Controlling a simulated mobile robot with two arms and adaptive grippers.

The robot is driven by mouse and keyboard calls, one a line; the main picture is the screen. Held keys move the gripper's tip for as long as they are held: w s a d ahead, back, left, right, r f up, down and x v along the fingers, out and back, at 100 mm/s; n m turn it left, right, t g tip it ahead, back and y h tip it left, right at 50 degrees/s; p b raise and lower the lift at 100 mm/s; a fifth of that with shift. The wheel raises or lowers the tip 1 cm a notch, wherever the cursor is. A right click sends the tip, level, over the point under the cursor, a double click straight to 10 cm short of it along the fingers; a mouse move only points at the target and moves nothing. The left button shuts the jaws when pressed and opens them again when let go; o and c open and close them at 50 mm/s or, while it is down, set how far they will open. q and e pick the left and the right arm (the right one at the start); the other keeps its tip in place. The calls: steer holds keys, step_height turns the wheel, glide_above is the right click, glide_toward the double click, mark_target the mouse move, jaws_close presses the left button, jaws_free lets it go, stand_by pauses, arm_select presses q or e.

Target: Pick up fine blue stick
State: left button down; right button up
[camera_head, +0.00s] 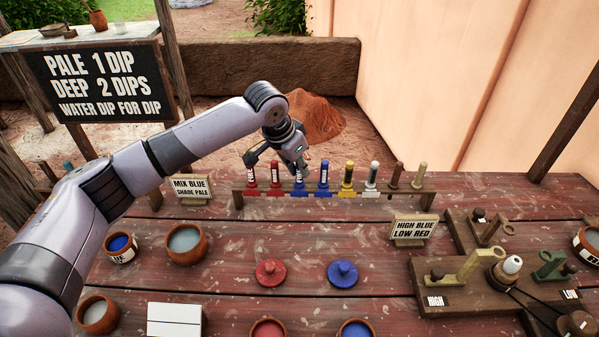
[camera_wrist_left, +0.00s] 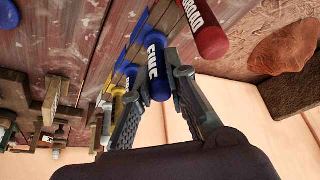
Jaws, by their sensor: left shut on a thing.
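The fine blue stick (camera_head: 298,185) is in the wooden rack (camera_head: 420,197), between a red stick (camera_head: 275,178) and another blue stick (camera_head: 322,175). In the left wrist view the fine blue stick (camera_wrist_left: 157,75) shows its white lettering and stands between the fingers. My left gripper (camera_head: 297,168) is shut on its upper part; it also shows in the left wrist view (camera_wrist_left: 160,80). The gripper hides the stick's top in the head view. I cannot tell whether its lower end is clear of the rack. My right gripper is not in view.
A red stick (camera_wrist_left: 207,38) is close beside the fingers, and a yellow stick (camera_head: 347,175) stands farther right in the rack. Red (camera_head: 270,272) and blue (camera_head: 343,273) lids lie on the table.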

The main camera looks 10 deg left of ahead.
arm_select(q)
steer(key=shift+r, duration=0.15)
step_height(320, 180, up, 20)
steer(key=shift+b, duration=0.45)
steer(key=shift+p, duration=0.65)
steer(key=shift+f, duration=0.2)
